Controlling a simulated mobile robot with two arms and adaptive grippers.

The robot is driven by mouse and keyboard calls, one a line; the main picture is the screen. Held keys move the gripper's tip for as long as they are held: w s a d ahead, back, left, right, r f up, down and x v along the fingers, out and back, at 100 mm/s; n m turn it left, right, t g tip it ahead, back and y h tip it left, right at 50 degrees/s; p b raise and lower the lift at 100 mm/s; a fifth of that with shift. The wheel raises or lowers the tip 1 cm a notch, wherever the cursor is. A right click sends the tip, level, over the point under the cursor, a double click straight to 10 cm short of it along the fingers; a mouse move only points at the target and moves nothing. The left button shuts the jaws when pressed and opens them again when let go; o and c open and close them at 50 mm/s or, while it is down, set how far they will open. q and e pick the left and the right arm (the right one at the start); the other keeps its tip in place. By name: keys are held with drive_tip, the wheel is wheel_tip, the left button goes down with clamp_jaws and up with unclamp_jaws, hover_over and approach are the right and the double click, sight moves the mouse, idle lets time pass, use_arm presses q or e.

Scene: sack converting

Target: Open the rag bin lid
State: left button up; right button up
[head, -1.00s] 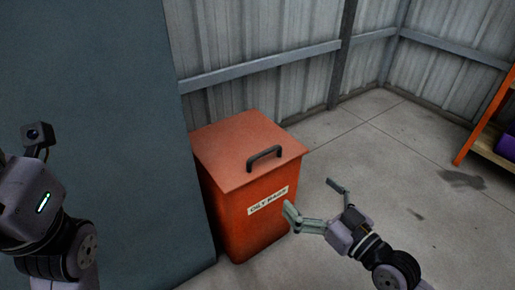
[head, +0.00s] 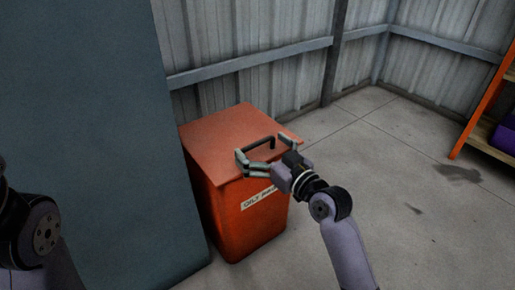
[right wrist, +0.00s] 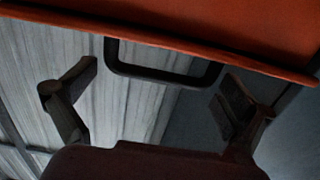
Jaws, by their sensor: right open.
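The rag bin (head: 240,222) is an orange-red box with an "oily rags" label, partly covered by my right gripper. Its lid (head: 222,132) lies flat and closed on top. The black bar handle (head: 258,143) stands near the lid's front edge. My right gripper (head: 264,152) is open and empty at the handle. In the right wrist view the handle (right wrist: 163,76) lies between the spread fingers (right wrist: 155,88), with a gap on both sides. The lid (right wrist: 215,30) fills the top of that view. Only part of my left arm shows at the left edge; its gripper is out of view.
A tall blue-grey panel (head: 90,120) stands close on the bin's left. A corrugated metal wall (head: 230,35) with rails is behind it. The concrete floor (head: 370,170) to the right is clear. An orange shelf rack (head: 484,100) with a purple item stands at the far right.

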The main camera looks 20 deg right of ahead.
drive_tip(key=shift+w+a, duration=0.25)
drive_tip(key=shift+w, duration=0.45)
drive_tip(key=shift+c, duration=0.2)
drive_tip(key=shift+r, duration=0.1)
drive_tip(key=c, duration=1.4)
